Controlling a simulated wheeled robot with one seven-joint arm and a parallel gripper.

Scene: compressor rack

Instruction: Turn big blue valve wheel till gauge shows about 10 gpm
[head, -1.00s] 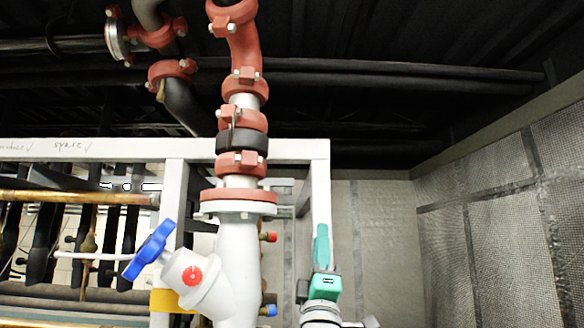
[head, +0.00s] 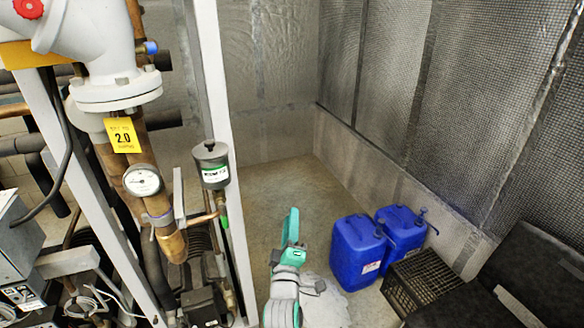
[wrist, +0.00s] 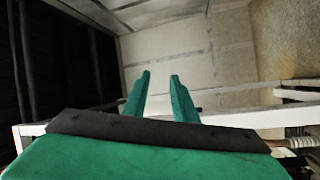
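The big blue valve wheel is outside both current views. The white valve body (head: 75,35) beside it shows at the top left of the head view, with a red round cap (head: 28,8). A round white dial gauge (head: 142,180) sits on the copper pipework below; its needle and scale are too small to read. My gripper (head: 291,215) is in the lower middle of the head view, right of the white frame post and apart from the gauge. In the wrist view my gripper (wrist: 160,76) shows two green fingers apart with nothing between them.
A white frame post (head: 222,110) stands between my gripper and the pipework. A yellow tag (head: 123,135) reads 2.0. Two blue canisters (head: 358,250) and a black crate (head: 422,284) stand on the floor at right. The floor (head: 285,195) behind my gripper is clear.

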